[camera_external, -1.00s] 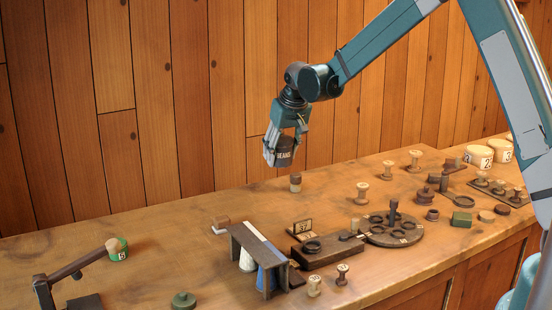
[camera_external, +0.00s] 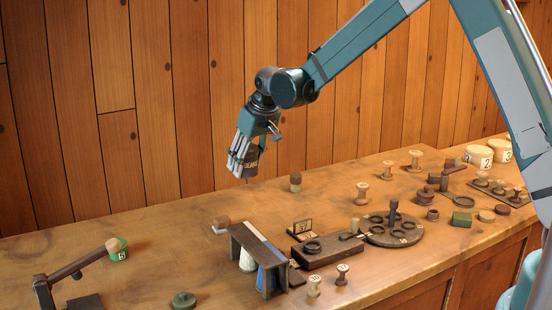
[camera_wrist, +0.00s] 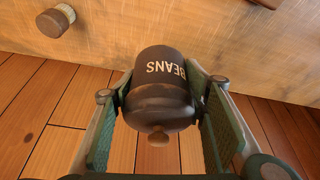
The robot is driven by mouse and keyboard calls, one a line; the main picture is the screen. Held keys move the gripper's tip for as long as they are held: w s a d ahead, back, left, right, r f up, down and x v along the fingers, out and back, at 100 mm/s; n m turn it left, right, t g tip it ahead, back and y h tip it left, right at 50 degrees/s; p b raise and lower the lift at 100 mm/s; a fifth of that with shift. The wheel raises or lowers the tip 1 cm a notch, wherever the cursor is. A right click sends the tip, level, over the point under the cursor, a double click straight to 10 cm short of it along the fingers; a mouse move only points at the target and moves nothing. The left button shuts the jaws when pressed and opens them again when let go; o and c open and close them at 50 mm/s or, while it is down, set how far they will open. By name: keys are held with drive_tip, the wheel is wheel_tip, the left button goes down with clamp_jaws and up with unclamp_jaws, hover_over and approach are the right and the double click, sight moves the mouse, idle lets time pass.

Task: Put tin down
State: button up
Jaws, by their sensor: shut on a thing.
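The tin is dark, with BEANS in pale letters on its side and a small wooden knob on one end. It sits between the fingers of my gripper (camera_external: 242,160) in the external view. In the wrist view the tin (camera_wrist: 160,92) fills the space between both green finger pads of my gripper (camera_wrist: 160,115), which touch its sides. The gripper is shut on the tin and holds it in the air above the back of the wooden bench (camera_external: 150,238). The tin's far end is hidden from the wrist view.
A small dark shelf stand (camera_external: 258,258) with a white and a blue thing under it stands below. A round turntable (camera_external: 393,230) is further right. The bench's back left is clear.

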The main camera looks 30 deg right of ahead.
sight(254, 169)
drive_tip(key=shift+f, duration=3.05)
drive_tip(key=shift+f, duration=1.9)
drive_tip(key=shift+f+b, duration=0.15)
drive_tip(key=shift+b, duration=0.3)
drive_tip(key=o, duration=0.9)
drive_tip(key=shift+p+v, duration=0.5)
drive_tip(key=shift+v, duration=5.6)
